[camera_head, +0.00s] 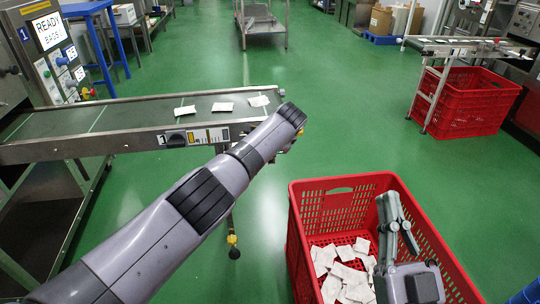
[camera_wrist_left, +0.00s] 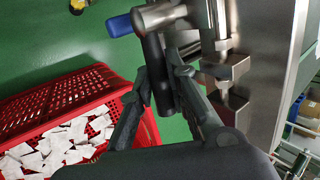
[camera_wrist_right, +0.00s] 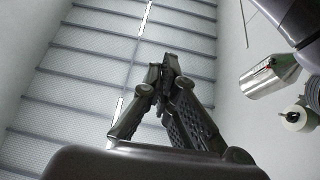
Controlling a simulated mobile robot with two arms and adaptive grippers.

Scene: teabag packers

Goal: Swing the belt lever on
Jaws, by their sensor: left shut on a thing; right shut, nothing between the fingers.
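In the left wrist view my left gripper (camera_wrist_left: 158,78) is shut on a dark cylindrical bar (camera_wrist_left: 153,52), which looks like the belt lever's grip. The bar hangs beside steel brackets at the conveyor's end. Next to its top is a steel rod with a blue end (camera_wrist_left: 118,25). In the head view my left arm reaches to the right end of the conveyor (camera_head: 130,115) and hides its own gripper and the lever. My right gripper (camera_head: 388,208) points upward above the red crate, shut and empty; its closed fingers also show in the right wrist view (camera_wrist_right: 168,75).
The red crate (camera_head: 338,185) holds loose white teabag packets. Several packets lie on the belt. A panel (camera_head: 50,32) at the left reads READY. Another red crate (camera_head: 465,110) stands under a second conveyor at the back right. The green floor between is clear.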

